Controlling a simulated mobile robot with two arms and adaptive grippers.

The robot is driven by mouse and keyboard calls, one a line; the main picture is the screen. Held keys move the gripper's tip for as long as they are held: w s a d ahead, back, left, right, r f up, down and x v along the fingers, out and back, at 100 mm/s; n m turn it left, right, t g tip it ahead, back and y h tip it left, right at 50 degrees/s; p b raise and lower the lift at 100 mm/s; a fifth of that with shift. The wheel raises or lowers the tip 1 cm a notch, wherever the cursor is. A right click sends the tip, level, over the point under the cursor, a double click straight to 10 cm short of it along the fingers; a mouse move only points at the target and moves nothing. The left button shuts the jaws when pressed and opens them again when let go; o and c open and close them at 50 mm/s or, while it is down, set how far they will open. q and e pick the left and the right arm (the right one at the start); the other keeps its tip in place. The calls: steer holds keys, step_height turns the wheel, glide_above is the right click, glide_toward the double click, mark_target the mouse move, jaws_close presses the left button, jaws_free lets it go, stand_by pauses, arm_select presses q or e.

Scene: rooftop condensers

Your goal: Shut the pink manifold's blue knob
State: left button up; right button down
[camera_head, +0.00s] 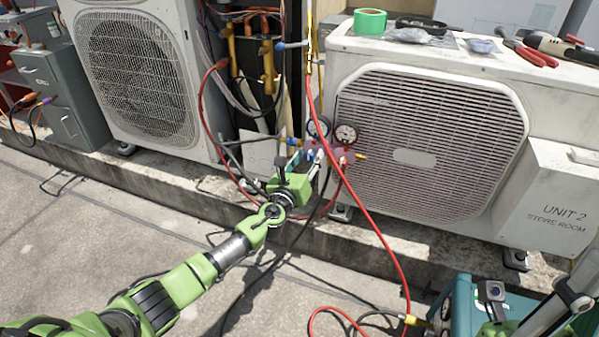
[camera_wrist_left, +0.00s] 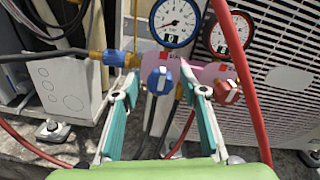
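The pink manifold (camera_wrist_left: 189,72) hangs between the condensers, under a blue-rimmed gauge (camera_wrist_left: 174,22) and a red-rimmed gauge (camera_wrist_left: 232,32). Its blue knob (camera_wrist_left: 159,80) faces the left wrist camera; a red knob (camera_wrist_left: 226,91) is to its right. In the head view the manifold (camera_head: 325,151) is small and partly hidden. My left gripper (camera_wrist_left: 161,88) is open, its teal-padded fingers on either side of the blue knob with visible gaps. It also shows in the head view (camera_head: 302,164).
A red hose (camera_head: 362,205) runs down in front of the right condenser (camera_head: 425,150). Black hoses cross near my left wrist. Green tape (camera_head: 370,21) and red-handled pliers (camera_head: 530,53) lie on the condenser top. A teal machine (camera_head: 462,305) stands at bottom right.

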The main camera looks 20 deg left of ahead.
arm_select(q)
steer(key=s, duration=1)
steer(key=shift+s+a, duration=0.15)
steer(key=shift+s, duration=0.2)
